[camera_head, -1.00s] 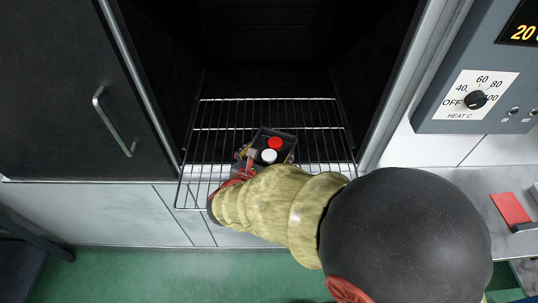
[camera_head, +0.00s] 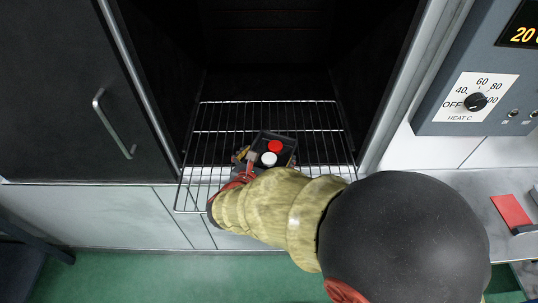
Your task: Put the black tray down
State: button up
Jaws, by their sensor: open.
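The black tray (camera_head: 286,140) is a small dark box with a red round piece (camera_head: 275,146) and a white round piece (camera_head: 268,159) in it. It sits on the wire rack (camera_head: 318,118) in the oven opening. My gripper (camera_head: 245,158) is at the tray's left near side, with its fingers partly hidden by my own wrist. It is open. Whether a finger still touches the tray cannot be told.
The rack sticks out of the dark oven (camera_head: 270,50), with bare wires behind and right of the tray. The open door (camera_head: 65,90) stands at left. A control panel (camera_head: 480,90) and a counter with a red object (camera_head: 510,209) are at right.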

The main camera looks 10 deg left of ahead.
jog(key=p+v, duration=0.2)
jog(key=v, duration=1)
jog(key=shift+p, duration=0.3)
jog(key=d+r+m+g+h, duration=0.25)
jog(key=d+m, duration=0.45)
jog(key=d, duration=0.4)
jog(key=d+r+m+g+h, duration=0.15)
jog(key=d+m+g, duration=0.25)
jog(key=d+m, duration=0.55)
jog(key=s+d+r+m+y, duration=0.3)
jog(key=s+d+m, duration=0.2)
jog(key=m, duration=0.4)
jog(key=s+d+r+m+g+y, duration=0.1)
jog(key=s+d+r+m+y, duration=0.2)
jog(key=d+m, duration=0.4)
jog(key=shift+s+d+r+m, duration=0.2)
jog(key=shift+s+r+m, duration=0.35)
jog(key=shift+s+m, duration=0.45)
jog(key=shift+s, duration=0.15)
